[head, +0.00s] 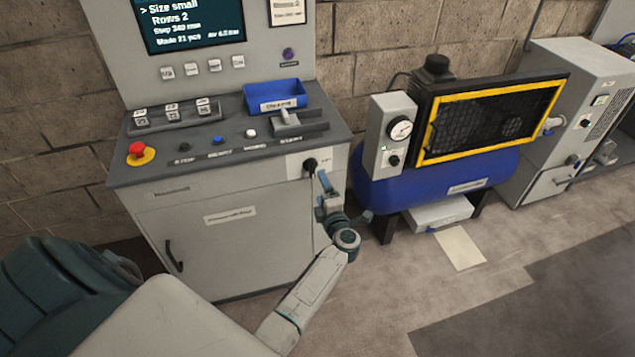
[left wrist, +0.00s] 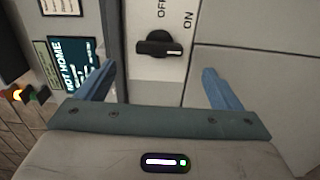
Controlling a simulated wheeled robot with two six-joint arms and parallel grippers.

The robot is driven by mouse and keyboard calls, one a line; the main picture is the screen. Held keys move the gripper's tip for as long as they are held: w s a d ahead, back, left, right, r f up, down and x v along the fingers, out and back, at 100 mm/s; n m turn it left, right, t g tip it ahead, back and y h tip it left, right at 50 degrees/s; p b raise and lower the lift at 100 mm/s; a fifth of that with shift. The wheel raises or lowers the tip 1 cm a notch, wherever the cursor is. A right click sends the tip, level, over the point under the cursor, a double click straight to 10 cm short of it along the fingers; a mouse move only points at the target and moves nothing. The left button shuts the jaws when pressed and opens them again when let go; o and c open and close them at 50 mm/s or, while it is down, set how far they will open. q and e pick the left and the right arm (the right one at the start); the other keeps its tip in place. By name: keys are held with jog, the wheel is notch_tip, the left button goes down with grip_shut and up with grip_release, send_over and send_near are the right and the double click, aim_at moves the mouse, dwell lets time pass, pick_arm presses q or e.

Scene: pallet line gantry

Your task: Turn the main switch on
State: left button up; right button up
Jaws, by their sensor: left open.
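The main switch is a black rotary knob (left wrist: 158,49) on a pale plate with OFF and ON lettering, partly cut off by the top edge of the left wrist view. Its bar lies across that picture, and its white mark is at the right end. In the head view the knob (head: 309,165) is at the right front of the grey control cabinet. My left gripper (head: 322,184) is open and empty in front of it. In the left wrist view, the blue fingers of the left gripper (left wrist: 158,82) stand apart, one on each side below the knob, without visible contact.
The cabinet's sloping desk (head: 215,160) carries a red emergency button (head: 137,149), small buttons, a lever (head: 285,118) and a blue tray (head: 274,97). A blue compressor (head: 440,180) stands to the right.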

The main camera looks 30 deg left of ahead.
pick_arm(q)
jog(key=shift+v, duration=1.75)
jog(key=shift+f, duration=0.1)
